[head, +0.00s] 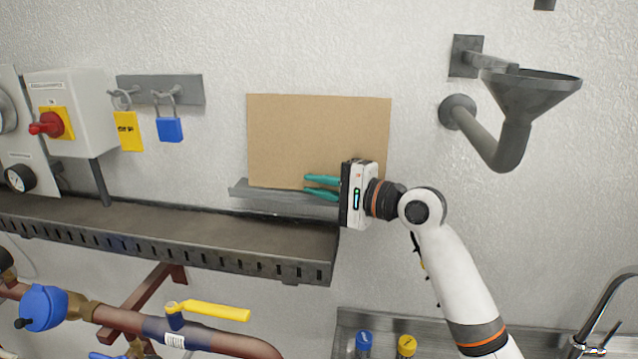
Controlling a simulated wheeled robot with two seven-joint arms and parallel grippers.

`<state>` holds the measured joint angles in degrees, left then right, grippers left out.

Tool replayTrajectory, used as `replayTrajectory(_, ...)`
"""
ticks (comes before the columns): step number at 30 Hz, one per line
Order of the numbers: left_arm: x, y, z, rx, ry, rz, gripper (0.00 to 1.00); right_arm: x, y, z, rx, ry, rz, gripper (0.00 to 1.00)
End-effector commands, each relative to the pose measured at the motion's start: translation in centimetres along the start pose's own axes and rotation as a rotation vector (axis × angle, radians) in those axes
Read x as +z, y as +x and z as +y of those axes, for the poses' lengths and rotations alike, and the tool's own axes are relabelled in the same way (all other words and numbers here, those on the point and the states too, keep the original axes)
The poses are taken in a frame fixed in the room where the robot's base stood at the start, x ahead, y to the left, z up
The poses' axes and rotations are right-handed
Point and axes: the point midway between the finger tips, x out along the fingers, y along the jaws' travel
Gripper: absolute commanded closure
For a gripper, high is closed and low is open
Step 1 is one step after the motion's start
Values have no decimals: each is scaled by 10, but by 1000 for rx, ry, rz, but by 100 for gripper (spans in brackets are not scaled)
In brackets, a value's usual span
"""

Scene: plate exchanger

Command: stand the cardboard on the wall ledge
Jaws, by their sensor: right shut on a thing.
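The cardboard (318,135) is a flat brown rectangle, upright against the white wall. The wall ledge (290,203) is a narrow grey shelf; the cardboard's lower left edge is at its upper side, and I cannot tell whether the two touch. My right gripper (307,185), with teal fingers, comes in from the right at the cardboard's lower right part and is shut on it. The gripper body hides the cardboard's lower right corner and the ledge's right end. My left gripper is not in view.
A grey slotted cable tray (180,251) runs below the ledge. A grey funnel pipe (517,115) juts from the wall at right. A hook rail (190,88) with a blue padlock (170,129) and yellow tag (128,131) is at left. Bare wall lies above the cardboard.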

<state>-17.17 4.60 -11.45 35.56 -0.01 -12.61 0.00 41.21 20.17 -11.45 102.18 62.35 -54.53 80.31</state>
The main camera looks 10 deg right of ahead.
Motion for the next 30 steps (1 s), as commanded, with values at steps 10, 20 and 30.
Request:
replayTrajectory(10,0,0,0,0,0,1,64,0,0,0,1,0,0,100)
replayTrajectory(20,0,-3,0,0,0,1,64,0,0,-2,1,1,0,100)
replayTrajectory(30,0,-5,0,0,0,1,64,1,0,-5,-1,1,0,100)
